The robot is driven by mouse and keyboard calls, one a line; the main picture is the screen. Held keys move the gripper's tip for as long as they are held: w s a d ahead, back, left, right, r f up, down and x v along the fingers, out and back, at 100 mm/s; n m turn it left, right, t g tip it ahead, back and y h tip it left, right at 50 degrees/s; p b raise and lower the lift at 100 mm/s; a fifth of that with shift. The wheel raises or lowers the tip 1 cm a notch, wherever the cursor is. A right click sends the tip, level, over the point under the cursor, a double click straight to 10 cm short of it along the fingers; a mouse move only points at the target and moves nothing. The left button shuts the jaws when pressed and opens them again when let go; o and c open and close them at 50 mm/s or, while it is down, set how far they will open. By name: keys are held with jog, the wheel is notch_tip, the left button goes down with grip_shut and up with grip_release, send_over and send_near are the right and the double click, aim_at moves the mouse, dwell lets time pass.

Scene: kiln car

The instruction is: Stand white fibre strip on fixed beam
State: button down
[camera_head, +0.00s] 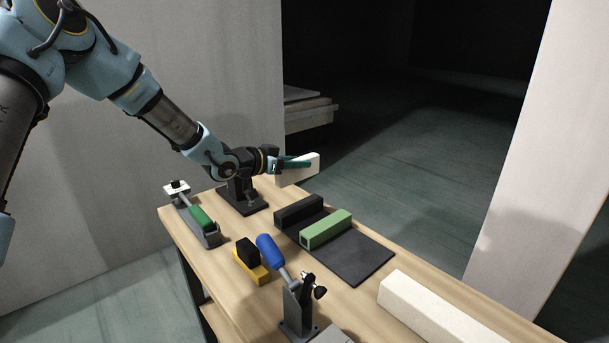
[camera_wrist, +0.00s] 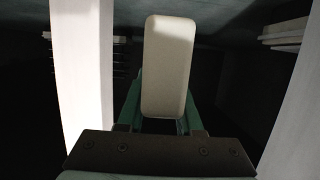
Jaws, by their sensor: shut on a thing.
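My gripper (camera_head: 287,163), with teal fingers, is shut on a white fibre strip (camera_head: 300,172). The strip is held in the air near the far edge of the bench. In the wrist view the strip (camera_wrist: 168,62) is a pale block with rounded corners, between the teal fingers and reaching past their tips. On the bench a green hollow beam (camera_head: 327,230) lies on a dark plate (camera_head: 355,262), beside a dark beam (camera_head: 299,211). A long white beam (camera_head: 430,308) lies at the front right. I cannot tell which of these is the fixed beam.
A blue-handled clamp (camera_head: 296,300) stands upright at the front. A black-and-yellow block (camera_head: 251,262) lies left of it. A green-handled tool (camera_head: 199,216) is at the left edge, and a dark bracket (camera_head: 241,196) at the back. A pale wall (camera_head: 528,150) rises at right.

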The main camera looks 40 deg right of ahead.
jog(key=shift+d+f+b, duration=0.35)
jog(key=shift+f+b, duration=0.1)
jog(key=shift+f, duration=0.4)
jog(key=shift+r, duration=0.1)
jog(key=shift+a, duration=0.1)
jog(key=shift+f+b, duration=2)
jog(key=shift+f, duration=0.9)
jog(key=shift+f+b, duration=0.4)
jog(key=shift+f, duration=0.25)
jog(key=c, duration=0.5)
grip_release()
jog(key=shift+a, duration=0.1)
